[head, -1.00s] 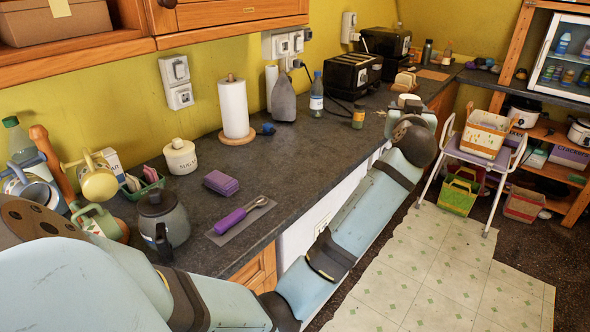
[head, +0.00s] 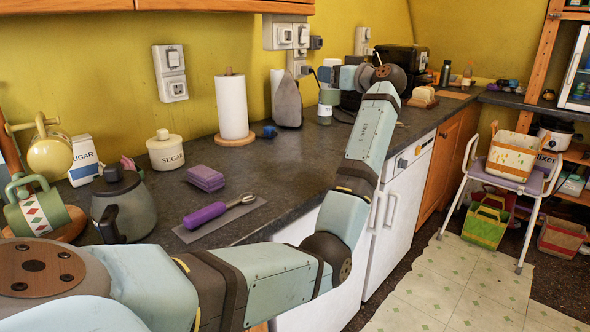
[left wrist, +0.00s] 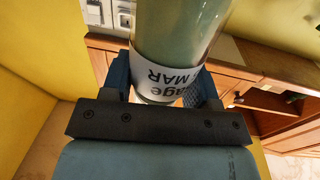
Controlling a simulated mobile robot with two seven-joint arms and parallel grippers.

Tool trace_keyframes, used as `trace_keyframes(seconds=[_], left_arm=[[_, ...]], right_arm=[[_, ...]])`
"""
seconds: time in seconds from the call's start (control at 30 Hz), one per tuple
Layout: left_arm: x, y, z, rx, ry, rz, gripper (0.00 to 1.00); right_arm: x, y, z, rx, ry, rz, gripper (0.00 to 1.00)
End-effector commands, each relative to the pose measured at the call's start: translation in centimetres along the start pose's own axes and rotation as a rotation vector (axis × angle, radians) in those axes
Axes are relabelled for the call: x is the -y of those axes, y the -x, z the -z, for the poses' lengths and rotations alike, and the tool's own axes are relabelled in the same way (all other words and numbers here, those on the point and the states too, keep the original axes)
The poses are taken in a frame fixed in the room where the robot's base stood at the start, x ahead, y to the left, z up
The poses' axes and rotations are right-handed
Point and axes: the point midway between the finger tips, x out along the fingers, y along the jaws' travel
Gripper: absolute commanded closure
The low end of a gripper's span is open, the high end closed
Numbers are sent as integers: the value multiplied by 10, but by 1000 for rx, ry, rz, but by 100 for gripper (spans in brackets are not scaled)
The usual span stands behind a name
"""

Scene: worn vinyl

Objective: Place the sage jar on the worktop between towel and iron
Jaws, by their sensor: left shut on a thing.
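The sage jar (head: 329,97), green with a white label, is held by my left gripper (head: 337,78) to the right of the iron, apparently above the worktop (head: 290,160). In the left wrist view the sage jar (left wrist: 180,35) fills the space between the two fingers of my left gripper (left wrist: 165,88); part of its lettering shows upside down. The towel (head: 232,108), a white paper roll on a wooden holder, stands at the wall. The grey iron (head: 287,100) stands on end to its right. My right gripper is not in view.
A small blue object (head: 268,131) lies between the towel and the iron, toward the front. The worktop in front of the iron is clear.

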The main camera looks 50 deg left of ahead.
Motion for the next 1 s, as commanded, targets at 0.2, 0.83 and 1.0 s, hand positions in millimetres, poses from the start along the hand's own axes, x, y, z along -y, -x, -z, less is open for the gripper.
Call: trace_keyframes(seconds=[0.2, 0.83, 1.0], left_arm=[[2, -4, -33, 0, -4, 18, 73], [2, -3, -158, -1, -1, 16, 73], [2, -3, -176, 0, -3, 16, 73]], right_arm=[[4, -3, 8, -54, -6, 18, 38], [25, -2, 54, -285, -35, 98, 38], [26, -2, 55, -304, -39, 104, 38]])
